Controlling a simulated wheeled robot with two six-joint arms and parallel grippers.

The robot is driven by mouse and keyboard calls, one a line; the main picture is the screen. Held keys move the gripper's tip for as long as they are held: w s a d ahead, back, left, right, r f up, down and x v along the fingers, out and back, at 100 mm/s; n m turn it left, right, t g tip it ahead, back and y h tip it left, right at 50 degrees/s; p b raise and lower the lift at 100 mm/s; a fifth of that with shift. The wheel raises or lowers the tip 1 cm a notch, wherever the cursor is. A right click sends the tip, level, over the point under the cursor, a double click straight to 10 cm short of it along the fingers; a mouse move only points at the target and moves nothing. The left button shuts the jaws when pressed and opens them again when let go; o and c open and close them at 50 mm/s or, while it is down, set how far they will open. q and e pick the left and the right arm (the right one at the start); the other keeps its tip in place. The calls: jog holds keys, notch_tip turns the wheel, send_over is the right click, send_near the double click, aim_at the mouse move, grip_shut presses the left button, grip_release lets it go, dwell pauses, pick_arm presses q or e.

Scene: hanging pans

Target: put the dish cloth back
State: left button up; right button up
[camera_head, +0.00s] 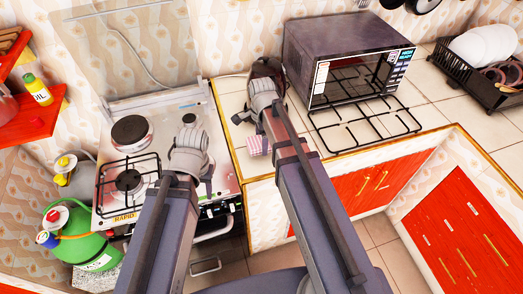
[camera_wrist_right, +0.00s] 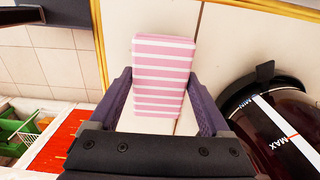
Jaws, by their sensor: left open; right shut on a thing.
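The dish cloth (camera_wrist_right: 163,62) is a folded pink and white striped block. In the right wrist view it sits between the two fingers of my right gripper (camera_wrist_right: 160,103), which is shut on it. In the head view the cloth (camera_head: 258,146) shows at the counter's front left part, beside the stove; I cannot tell whether it touches the tiles. My right wrist covers part of the area around it. My left gripper (camera_head: 190,150) is open and empty above the stove; its fingers are mostly hidden behind its wrist.
A dark kettle (camera_wrist_right: 278,125) stands close to the cloth on the tiled counter. A microwave (camera_head: 345,60) and black grates (camera_head: 365,122) are to the right. A stove (camera_head: 150,135) is left, with a green gas cylinder (camera_head: 85,245) beside it. A dish rack (camera_head: 480,75) stands far right.

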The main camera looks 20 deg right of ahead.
pick_arm(q)
jog(key=shift+f+b, duration=1.8)
jog(key=shift+f, duration=0.05)
pick_arm(e)
jog(key=shift+f, duration=1.85)
pick_arm(q)
jog(key=shift+f, duration=0.15)
pick_arm(e)
jog(key=shift+f, duration=0.15)
jog(key=o, duration=1)
jog(key=shift+r, duration=0.2)
notch_tip(320, 180, up, 12)
jog(key=p, duration=1.2)
pick_arm(q)
notch_tip(320, 180, up, 12)
jog(key=shift+r, duration=0.2)
